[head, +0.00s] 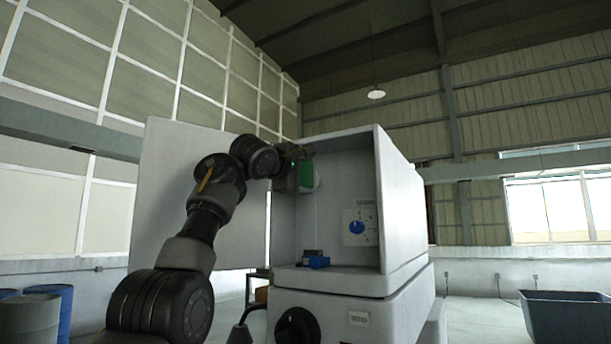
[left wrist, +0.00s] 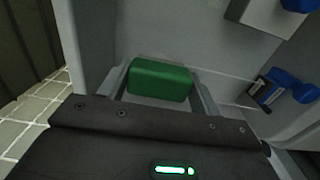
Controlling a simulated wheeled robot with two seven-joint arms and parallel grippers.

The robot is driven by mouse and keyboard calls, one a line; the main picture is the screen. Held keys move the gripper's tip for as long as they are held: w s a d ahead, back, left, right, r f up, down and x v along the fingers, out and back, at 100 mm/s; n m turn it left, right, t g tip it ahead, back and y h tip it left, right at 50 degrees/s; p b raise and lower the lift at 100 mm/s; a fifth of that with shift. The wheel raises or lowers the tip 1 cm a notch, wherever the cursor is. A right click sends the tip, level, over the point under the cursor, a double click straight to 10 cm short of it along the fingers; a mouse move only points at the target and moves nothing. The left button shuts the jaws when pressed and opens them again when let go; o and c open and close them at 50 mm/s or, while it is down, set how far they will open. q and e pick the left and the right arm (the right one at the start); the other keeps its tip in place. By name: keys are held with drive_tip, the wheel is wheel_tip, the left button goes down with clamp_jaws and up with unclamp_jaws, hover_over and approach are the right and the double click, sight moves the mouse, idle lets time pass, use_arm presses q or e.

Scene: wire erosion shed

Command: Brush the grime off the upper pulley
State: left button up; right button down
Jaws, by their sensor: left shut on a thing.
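My left gripper (head: 293,172) is inside the upper left of the open machine cabinet (head: 345,185). It is shut on a green block-shaped thing (head: 307,174), which looks like the brush's handle. The green block (left wrist: 159,79) also shows between the two fingers in the left wrist view. I cannot make out bristles. The upper pulley is not clearly seen; the gripper and green block may hide it. A thin wire runs down inside the cabinet below the green block. I cannot tell whether the brush touches anything. My right gripper is not in view.
The cabinet door (head: 165,185) stands open at the left. A blue part (head: 317,262) sits low in the cabinet, left of a blue dial (head: 356,227). A dark bin (head: 570,315) stands far right, barrels (head: 30,315) far left. The cabinet's middle is free.

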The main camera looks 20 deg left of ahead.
use_arm(q)
drive_tip(key=a, duration=0.2)
drive_tip(key=shift+w+a, duration=0.15)
drive_tip(key=shift+a, duration=0.25)
drive_tip(key=shift+a+p, duration=0.1)
drive_tip(key=shift+p, duration=0.2)
drive_tip(key=a, duration=0.1)
drive_tip(key=a+p, duration=0.1)
drive_tip(key=shift+w+a, duration=0.2)
drive_tip(key=shift+a, duration=0.1)
drive_tip(key=s+b, duration=0.3)
drive_tip(key=b, duration=0.1)
drive_tip(key=s+a+b, duration=0.1)
drive_tip(key=s, duration=0.1)
drive_tip(key=shift+s+b, duration=0.35)
drive_tip(key=shift+b, duration=0.05)
